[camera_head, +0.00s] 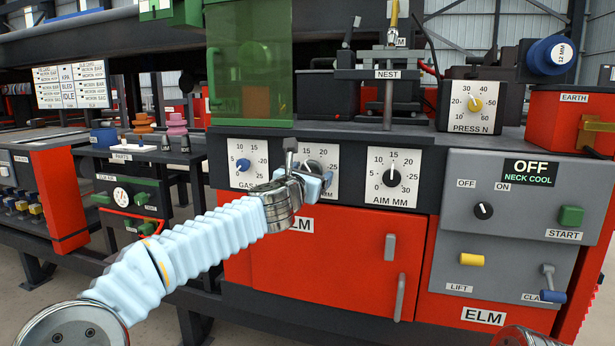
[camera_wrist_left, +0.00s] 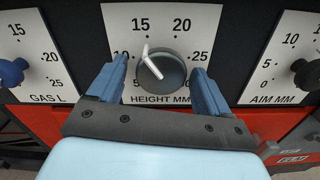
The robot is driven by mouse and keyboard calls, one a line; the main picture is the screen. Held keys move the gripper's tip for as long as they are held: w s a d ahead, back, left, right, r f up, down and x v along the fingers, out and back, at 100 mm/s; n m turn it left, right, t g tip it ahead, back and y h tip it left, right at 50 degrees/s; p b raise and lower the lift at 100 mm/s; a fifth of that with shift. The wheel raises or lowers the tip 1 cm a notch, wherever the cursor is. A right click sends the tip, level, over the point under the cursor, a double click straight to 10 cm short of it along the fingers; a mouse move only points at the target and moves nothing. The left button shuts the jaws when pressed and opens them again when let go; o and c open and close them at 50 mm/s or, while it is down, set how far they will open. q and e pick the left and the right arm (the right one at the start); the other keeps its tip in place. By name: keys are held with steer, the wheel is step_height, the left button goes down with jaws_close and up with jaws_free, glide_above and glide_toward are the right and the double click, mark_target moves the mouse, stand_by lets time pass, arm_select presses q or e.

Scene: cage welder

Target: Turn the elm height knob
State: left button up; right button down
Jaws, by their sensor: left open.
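The height knob (camera_wrist_left: 172,72) is a round dark grey knob with a white pointer, on a white plate marked HEIGHT MM. Its pointer points up and slightly left, near 15. My left gripper (camera_wrist_left: 160,82) is open, with one blue finger on each side of the knob; a gap shows on both sides, and no contact is clear. In the head view my left gripper (camera_head: 308,170) is in front of the height plate (camera_head: 326,152), hiding most of the knob. My right gripper is not in view.
The blue gas knob (camera_head: 242,165) is to the left and the black aim knob (camera_head: 391,178) to the right. Below is a red cabinet door (camera_head: 325,262) with grey handles. A green see-through guard (camera_head: 250,60) is above.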

arm_select(q)
steer(key=b+v, duration=0.3)
steer(key=v, duration=1)
steer(key=shift+s, duration=0.35)
steer(key=shift+a, duration=0.1)
